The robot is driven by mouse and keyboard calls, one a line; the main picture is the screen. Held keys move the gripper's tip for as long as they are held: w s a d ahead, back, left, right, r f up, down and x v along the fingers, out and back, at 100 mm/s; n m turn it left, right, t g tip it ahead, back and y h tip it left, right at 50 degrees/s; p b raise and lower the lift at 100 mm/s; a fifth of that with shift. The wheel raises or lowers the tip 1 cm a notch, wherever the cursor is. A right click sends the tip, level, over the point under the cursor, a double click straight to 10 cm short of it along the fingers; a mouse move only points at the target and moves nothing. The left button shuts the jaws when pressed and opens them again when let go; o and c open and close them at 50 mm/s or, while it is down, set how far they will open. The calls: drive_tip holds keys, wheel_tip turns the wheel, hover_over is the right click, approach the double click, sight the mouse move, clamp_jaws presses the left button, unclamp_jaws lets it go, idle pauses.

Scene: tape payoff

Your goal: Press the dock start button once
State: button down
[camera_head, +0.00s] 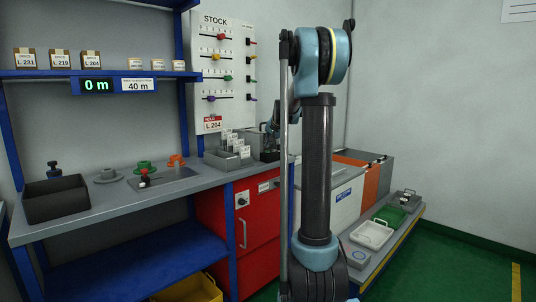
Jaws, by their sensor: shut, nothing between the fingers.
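My arm stands upright in the middle of the camera_head view and hides part of the bench behind it. My gripper (269,139) is small and partly hidden left of the arm column. It is shut and empty, low over a dark box-shaped unit (268,155) at the right end of the bench. I cannot tell whether it touches that unit. No dock start button can be made out for sure.
The grey bench (110,203) holds a black bin (57,199) and a grey card tray (228,158). A display (97,86) reads 0 m beside a 40 m label. A red cabinet (240,215) stands below. A low shelf with trays (371,235) is at right. Green floor is clear at far right.

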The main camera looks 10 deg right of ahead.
drive_tip(key=shift+f, duration=0.15)
drive_tip(key=shift+s+f, duration=0.1)
drive_tip(key=shift+f, duration=0.1)
drive_tip(key=shift+f, duration=0.45)
idle(0.8)
drive_tip(key=shift+r, duration=0.85)
drive_tip(key=shift+r, duration=2.55)
